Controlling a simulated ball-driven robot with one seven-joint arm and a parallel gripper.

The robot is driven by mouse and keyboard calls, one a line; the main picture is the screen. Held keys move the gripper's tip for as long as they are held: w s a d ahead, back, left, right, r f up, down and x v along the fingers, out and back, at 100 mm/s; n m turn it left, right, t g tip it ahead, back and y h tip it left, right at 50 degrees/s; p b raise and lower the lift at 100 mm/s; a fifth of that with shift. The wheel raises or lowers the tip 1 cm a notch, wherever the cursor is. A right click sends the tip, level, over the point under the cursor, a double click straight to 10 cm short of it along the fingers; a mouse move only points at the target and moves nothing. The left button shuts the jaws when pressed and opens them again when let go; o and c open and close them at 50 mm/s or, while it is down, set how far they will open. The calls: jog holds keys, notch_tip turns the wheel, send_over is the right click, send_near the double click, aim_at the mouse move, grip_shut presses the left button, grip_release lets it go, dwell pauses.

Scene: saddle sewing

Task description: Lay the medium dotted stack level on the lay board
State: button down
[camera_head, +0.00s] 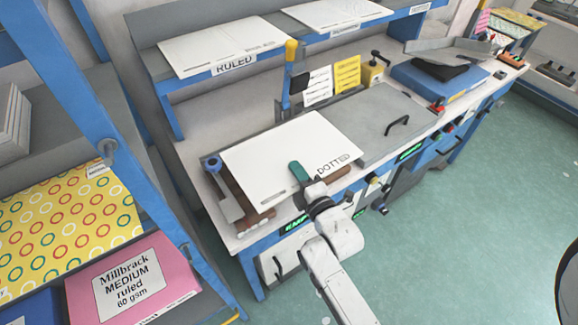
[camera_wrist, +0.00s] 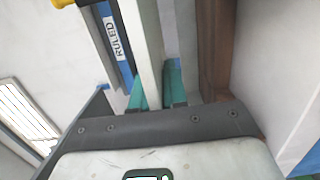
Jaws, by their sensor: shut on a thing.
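A white stack marked DOTTED (camera_head: 285,150) lies roughly flat over the left part of the machine bench. My gripper (camera_head: 300,173) is shut on its near edge, close to the printed word. In the wrist view the teal fingertips (camera_wrist: 158,88) sit on both sides of the stack's pale edge (camera_wrist: 147,45). A brown surface (camera_wrist: 215,50), perhaps the lay board, shows beneath the stack with a visible gap at this edge. In the head view brown parts (camera_head: 232,188) stick out past the stack's left side. The stack hides most of what is under it.
A blue post with a yellow top (camera_head: 290,52) stands behind the stack. A grey cover with a black handle (camera_head: 397,125) is to the right. A blue-capped post (camera_head: 213,163) is at the left corner. The shelf behind holds a white stack labelled RULED (camera_head: 220,45).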

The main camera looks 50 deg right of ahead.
jog(key=shift+w+r, duration=0.1)
jog(key=shift+w, duration=0.05)
dwell(0.4)
notch_tip(320, 180, down, 8)
jog(key=b, duration=0.7)
jog(key=shift+r+b, duration=0.2)
jog(key=shift+b, duration=0.15)
jog(key=c, duration=1.1)
grip_release()
jog(key=shift+f, duration=0.15)
jog(key=shift+b+v, duration=1)
jog(key=shift+v, duration=4.45)
